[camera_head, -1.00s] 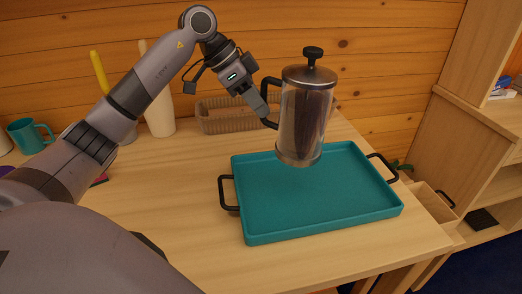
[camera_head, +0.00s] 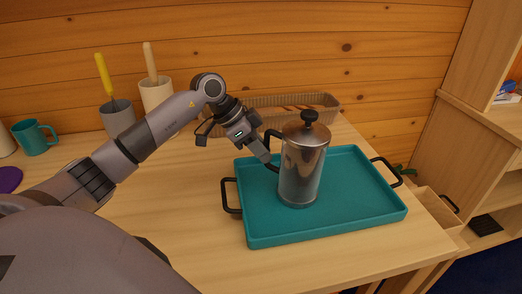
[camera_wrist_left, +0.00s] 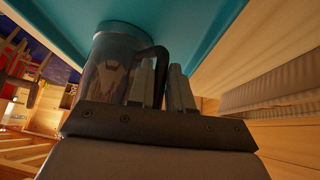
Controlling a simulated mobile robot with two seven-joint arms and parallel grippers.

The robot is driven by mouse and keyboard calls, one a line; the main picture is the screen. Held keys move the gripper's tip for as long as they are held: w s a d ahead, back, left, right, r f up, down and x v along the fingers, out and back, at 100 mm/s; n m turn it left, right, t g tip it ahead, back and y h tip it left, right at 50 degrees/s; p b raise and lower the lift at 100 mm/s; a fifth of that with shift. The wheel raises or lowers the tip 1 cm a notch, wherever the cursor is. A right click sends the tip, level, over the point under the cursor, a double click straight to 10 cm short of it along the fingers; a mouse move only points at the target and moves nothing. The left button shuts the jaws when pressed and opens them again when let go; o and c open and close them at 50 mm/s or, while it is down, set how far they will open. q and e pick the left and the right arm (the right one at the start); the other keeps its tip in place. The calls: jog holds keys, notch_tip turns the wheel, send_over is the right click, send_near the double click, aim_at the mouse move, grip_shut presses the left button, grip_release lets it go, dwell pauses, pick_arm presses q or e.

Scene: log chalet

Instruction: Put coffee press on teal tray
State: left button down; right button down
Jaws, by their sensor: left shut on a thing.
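The coffee press (camera_head: 302,170), a metal-and-glass cylinder with a black knob and black handle, is upright over the teal tray (camera_head: 365,206). Its base looks at or very near the tray floor, left of the tray's middle; I cannot tell for sure that it touches. My left gripper (camera_head: 270,163) is shut on the press's handle from the left. In the left wrist view the press (camera_wrist_left: 112,65) and its dark handle show beside the gripper's fingers (camera_wrist_left: 162,85), with the teal tray (camera_wrist_left: 205,20) beyond. My right gripper is not in view.
A wicker basket (camera_head: 255,103) stands behind the tray. A grey pot (camera_head: 117,117) and a cream pot (camera_head: 156,92) with utensils, and a teal mug (camera_head: 34,137), stand at the left. The tray's right half is clear. Wooden shelves (camera_head: 455,130) stand at the right.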

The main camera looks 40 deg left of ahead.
pick_arm(q)
jog(key=c, duration=1.4)
grip_release()
jog(key=shift+s+f, duration=0.1)
jog(key=shift+f, duration=0.15)
jog(key=o, duration=0.4)
jog(key=shift+r, duration=0.1)
jog(key=v, duration=1.2)
jog(key=shift+d+r, duration=0.1)
